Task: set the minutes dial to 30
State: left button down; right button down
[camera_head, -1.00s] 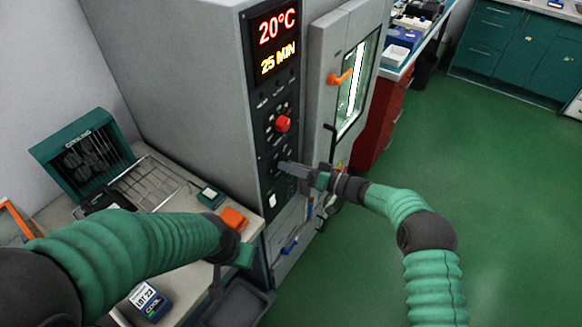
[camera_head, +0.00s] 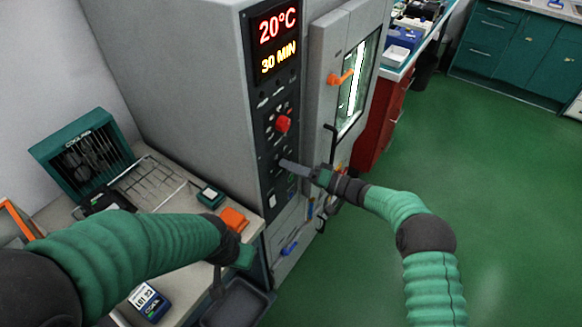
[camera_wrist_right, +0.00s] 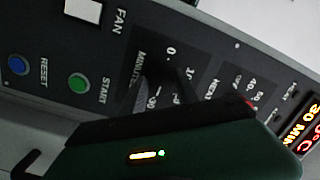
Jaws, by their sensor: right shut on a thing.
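The oven's display (camera_head: 277,41) reads 20°C and 30 MIN. The minutes dial (camera_wrist_right: 165,87) is a dark knob beside the MINUTES label in the right wrist view, partly hidden by my gripper. My right gripper (camera_head: 286,165) is shut on the minutes dial, low on the black control panel (camera_head: 267,143). In the right wrist view the gripper covers the dial's lower side, so its pointer is hard to read. My left gripper (camera_head: 238,256) hangs over the bench's front edge, away from the panel; its fingers cannot be made out.
A red knob (camera_head: 284,124) sits above the minutes dial. The wrist view shows a green START button (camera_wrist_right: 79,83) and a blue RESET button (camera_wrist_right: 17,65). The oven door has an orange handle (camera_head: 340,78). A wire rack (camera_head: 148,184) lies on the left bench. The green floor at right is clear.

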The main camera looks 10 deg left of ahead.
jog(key=c, duration=1.1)
grip_release()
jog(key=shift+f, duration=0.3)
jog(key=shift+o, duration=0.9)
jog(key=shift+r, duration=0.2)
jog(key=v, duration=1.7)
